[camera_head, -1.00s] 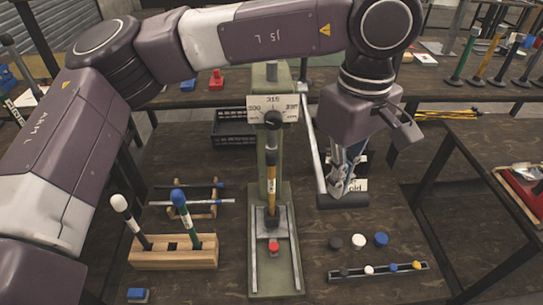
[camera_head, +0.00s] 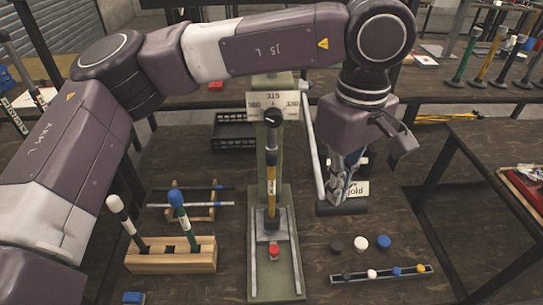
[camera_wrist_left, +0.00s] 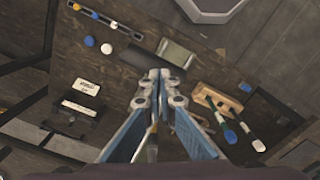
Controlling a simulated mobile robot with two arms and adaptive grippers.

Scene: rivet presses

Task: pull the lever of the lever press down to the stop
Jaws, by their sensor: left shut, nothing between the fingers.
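The lever press is the green column (camera_head: 271,165) with a dial plate marked 315 in the middle of the head view. Its lever is a pale bar (camera_head: 312,150) right of the column, slanting down to a black crosswise handle (camera_head: 341,207). My left gripper (camera_head: 338,196) is shut and empty, its tips at the handle's upper side. In the left wrist view the shut fingertips (camera_wrist_left: 160,76) meet at the edge of the black handle (camera_wrist_left: 140,62); I cannot tell whether they touch it. A red button-like piece (camera_head: 274,250) sits on the press base (camera_head: 260,280). My right gripper is out of view.
A wooden rack (camera_head: 180,259) with two tools stands left of the press. Coloured caps and a narrow metal tray (camera_head: 350,277) lie to the right.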

